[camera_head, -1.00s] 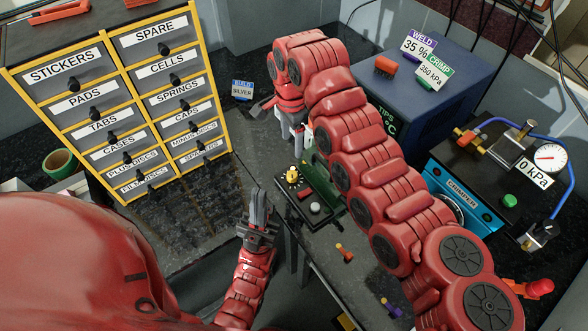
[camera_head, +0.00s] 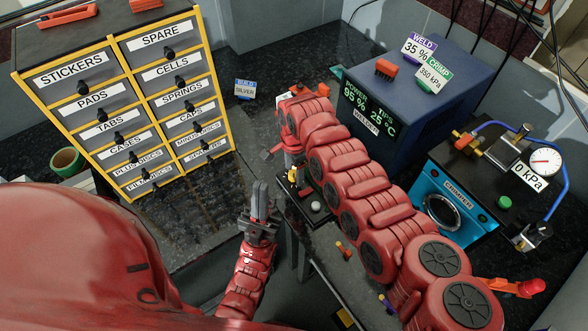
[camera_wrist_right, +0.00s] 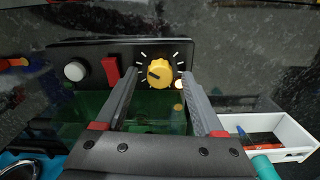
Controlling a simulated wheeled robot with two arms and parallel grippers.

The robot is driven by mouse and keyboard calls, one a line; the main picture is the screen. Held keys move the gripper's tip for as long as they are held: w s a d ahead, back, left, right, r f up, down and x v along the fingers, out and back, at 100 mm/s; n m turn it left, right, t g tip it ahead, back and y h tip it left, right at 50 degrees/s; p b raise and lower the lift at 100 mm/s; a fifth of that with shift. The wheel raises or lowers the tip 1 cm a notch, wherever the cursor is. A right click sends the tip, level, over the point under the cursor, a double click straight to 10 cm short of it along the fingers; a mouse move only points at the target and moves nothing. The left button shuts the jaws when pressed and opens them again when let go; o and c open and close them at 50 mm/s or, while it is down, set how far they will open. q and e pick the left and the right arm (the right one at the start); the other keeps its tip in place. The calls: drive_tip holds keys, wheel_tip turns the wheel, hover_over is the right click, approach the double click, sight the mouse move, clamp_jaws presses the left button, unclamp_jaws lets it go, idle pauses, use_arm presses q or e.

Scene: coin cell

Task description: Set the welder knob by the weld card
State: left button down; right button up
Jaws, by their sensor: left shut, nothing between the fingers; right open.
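The weld card (camera_head: 417,49), white with a purple top, reads 35 % and stands on the blue welder box (camera_head: 445,80). The welder display (camera_head: 368,109) reads POWER 95 % and TIPS 25 °C. In the right wrist view, the round yellow knob (camera_wrist_right: 160,73) sits on a black panel (camera_wrist_right: 80,55) with white tick marks around it; its dark pointer mark is toward the left. My open right gripper (camera_wrist_right: 160,80) has its fingers on either side of the knob in that picture; contact cannot be told. My left gripper (camera_head: 260,200) is shut and empty, left of the panel.
A white button (camera_wrist_right: 76,71) and red switch (camera_wrist_right: 111,72) are beside the knob. A white tray (camera_wrist_right: 290,150) lies at the right of the wrist view. The labelled drawer cabinet (camera_head: 120,100) stands at the left, and the crimper (camera_head: 455,200) at the right.

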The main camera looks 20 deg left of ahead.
clamp_jaws()
